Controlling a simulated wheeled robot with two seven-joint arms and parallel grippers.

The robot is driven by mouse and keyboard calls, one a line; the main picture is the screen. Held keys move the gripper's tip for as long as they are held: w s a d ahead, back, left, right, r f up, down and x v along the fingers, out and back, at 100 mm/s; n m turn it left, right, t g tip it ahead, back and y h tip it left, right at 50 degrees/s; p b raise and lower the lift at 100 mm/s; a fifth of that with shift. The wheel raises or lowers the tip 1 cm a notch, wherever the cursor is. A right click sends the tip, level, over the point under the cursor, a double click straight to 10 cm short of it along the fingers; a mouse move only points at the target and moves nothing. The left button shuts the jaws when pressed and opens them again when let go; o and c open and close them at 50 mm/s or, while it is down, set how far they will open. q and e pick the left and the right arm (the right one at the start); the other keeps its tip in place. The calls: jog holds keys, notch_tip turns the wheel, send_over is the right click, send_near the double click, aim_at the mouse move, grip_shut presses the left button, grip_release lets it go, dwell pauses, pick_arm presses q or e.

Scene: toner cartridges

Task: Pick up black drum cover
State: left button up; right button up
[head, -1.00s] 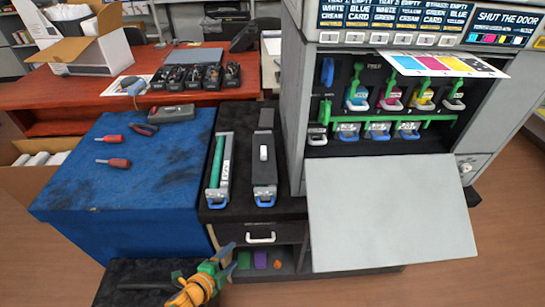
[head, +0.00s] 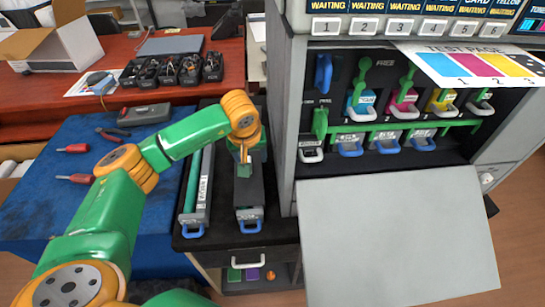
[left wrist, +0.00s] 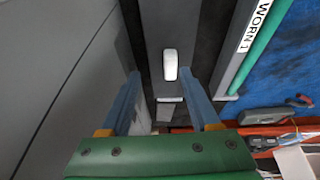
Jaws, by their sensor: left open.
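The black drum cover (head: 250,193) lies on a long dark unit with a blue handle (head: 249,226) at its near end, on the black cabinet top. In the left wrist view, the cover (left wrist: 165,22) has a raised white grip (left wrist: 170,64). My left gripper (head: 244,168) is over the cover and hides much of its far part and its grip in the head view. In the left wrist view, the gripper's (left wrist: 160,74) two blue fingers are open, one to each side of the grip, with nothing held. Whether they touch the cover cannot be told. My right gripper is not in view.
A unit with a green roller (head: 194,185), labelled WORN 1 in the left wrist view, lies close to the left. The printer (head: 282,150) stands close to the right, its grey door (head: 395,240) folded down. A blue mat (head: 50,190) holds tools.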

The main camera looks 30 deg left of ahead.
pick_arm(q)
jog(key=shift+w+a+f+y, duration=0.1)
jog(key=shift+w+a+y, duration=0.15)
jog(key=shift+w, duration=0.3)
jog(key=shift+w+a+f+y, duration=0.1)
jog(key=shift+w+a+y, duration=0.05)
jog(key=shift+w+a, duration=0.3)
jog(key=f, duration=0.1)
jog(key=a+f, duration=0.1)
jog(key=f, duration=0.1)
jog(key=a+f+p, duration=0.1)
jog(key=shift+f, duration=0.35)
jog(key=shift+w+d+f, duration=0.1)
jog(key=shift+w+f, duration=0.15)
jog(key=shift+w, duration=0.1)
jog(key=shift+s+r, duration=0.1)
grip_shut()
